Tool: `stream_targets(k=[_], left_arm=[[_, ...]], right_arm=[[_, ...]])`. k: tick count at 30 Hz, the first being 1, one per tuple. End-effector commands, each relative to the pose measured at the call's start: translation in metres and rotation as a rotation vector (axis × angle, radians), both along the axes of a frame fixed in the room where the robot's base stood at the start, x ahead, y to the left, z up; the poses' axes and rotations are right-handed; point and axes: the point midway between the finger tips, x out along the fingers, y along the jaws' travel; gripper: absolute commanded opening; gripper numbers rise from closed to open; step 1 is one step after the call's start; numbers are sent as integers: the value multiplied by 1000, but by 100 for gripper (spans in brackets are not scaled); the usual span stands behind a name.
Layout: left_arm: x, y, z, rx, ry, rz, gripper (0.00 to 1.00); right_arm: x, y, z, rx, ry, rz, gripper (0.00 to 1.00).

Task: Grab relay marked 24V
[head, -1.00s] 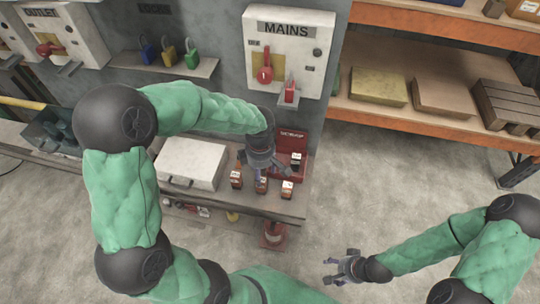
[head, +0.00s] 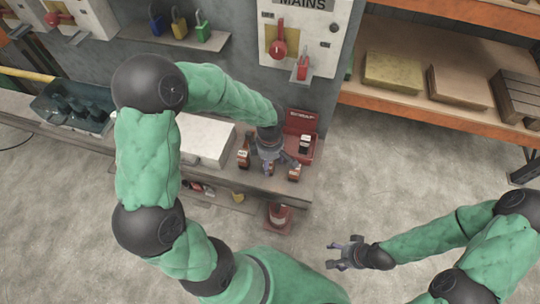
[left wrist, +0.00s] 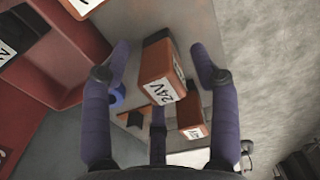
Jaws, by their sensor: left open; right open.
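An orange-brown relay (left wrist: 160,68) with a white label reading 24V lies between the spread fingers of my left gripper (left wrist: 160,60) in the left wrist view. The fingers are open, with gaps on both sides of it. A second relay (left wrist: 190,112) lies close by; its small label is hard to read. In the head view my left gripper (head: 268,160) is over the row of relays and hides the middle one. One relay (head: 245,156) shows left of it and another (head: 295,173) right of it. My right gripper (head: 345,252) is open and empty over the floor.
A red box (head: 299,128) with a dark relay (head: 304,145) stands behind the row on the shelf. A white box (head: 203,140) stands to the left. Orange racks (head: 450,115) are at the right. The floor (head: 400,190) between is clear.

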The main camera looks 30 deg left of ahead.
Motion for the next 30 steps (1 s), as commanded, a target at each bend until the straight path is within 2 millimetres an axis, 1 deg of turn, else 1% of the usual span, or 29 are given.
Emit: stream_targets(k=[1, 3, 9, 20, 21, 23, 24, 27, 30], left_arm=[[-1, 0, -10, -1, 3, 0, 61], [0, 0, -19, 0, 2, 0, 61], [0, 0, -34, 0, 1, 0, 61], [0, 0, -37, 0, 0, 0, 61], [0, 0, -37, 0, 0, 0, 58], [0, 0, -37, 0, 0, 0, 41], [0, 0, -37, 0, 0, 0, 30], [0, 0, -37, 0, 0, 0, 4], [0, 0, -37, 0, 0, 0, 4]], right_arm=[[0, 0, -4, 0, 0, 0, 65], [0, 0, -6, 0, 0, 0, 65], [0, 0, -10, 0, 0, 0, 65], [0, 0, -10, 0, 0, 0, 65], [0, 0, -10, 0, 0, 0, 65], [0, 0, -10, 0, 0, 0, 65], [0, 0, -10, 0, 0, 0, 65], [0, 0, -10, 0, 0, 0, 65], [0, 0, -10, 0, 0, 0, 65]])
